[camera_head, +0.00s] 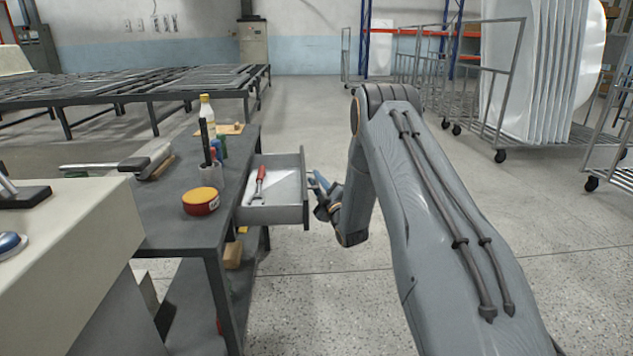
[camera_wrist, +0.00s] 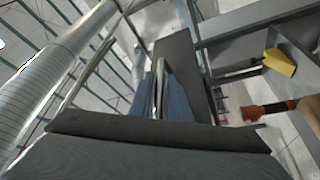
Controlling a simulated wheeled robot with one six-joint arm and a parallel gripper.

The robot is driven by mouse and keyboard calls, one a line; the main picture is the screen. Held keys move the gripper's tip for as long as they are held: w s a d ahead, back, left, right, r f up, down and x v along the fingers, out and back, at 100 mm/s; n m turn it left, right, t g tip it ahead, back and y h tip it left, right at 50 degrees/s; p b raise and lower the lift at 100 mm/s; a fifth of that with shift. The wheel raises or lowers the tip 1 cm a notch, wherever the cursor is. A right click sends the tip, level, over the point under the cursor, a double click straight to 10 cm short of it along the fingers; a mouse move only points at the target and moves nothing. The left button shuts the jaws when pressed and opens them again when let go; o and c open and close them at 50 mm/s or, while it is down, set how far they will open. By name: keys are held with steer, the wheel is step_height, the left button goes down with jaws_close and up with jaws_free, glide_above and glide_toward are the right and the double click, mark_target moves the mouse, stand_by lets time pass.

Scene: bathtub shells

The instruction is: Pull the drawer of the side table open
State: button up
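The side table (camera_head: 200,240) is dark grey and stands left of my arm. Its grey drawer (camera_head: 290,213) is pulled out on the right side, and its inside shows. A red-handled wrench (camera_head: 259,180) lies in it. My gripper (camera_head: 318,187) is at the outer face of the drawer front. In the wrist view, the blue fingers of my gripper (camera_wrist: 163,100) are close together on either side of the thin metal drawer handle (camera_wrist: 163,72). The dark drawer front (camera_wrist: 178,52) is just beyond. The handle is mostly hidden in the head view.
A yellow block (camera_wrist: 280,62) shows in the wrist view. Open floor (camera_head: 330,290) lies under my arm; wheeled racks (camera_head: 490,90) stand at the back right.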

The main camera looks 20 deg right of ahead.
steer(key=p+v, duration=0.1)
steer(key=v, duration=0.6)
steer(key=shift+s, duration=0.4)
steer(key=shift+f, duration=0.1)
steer(key=shift+d, duration=0.1)
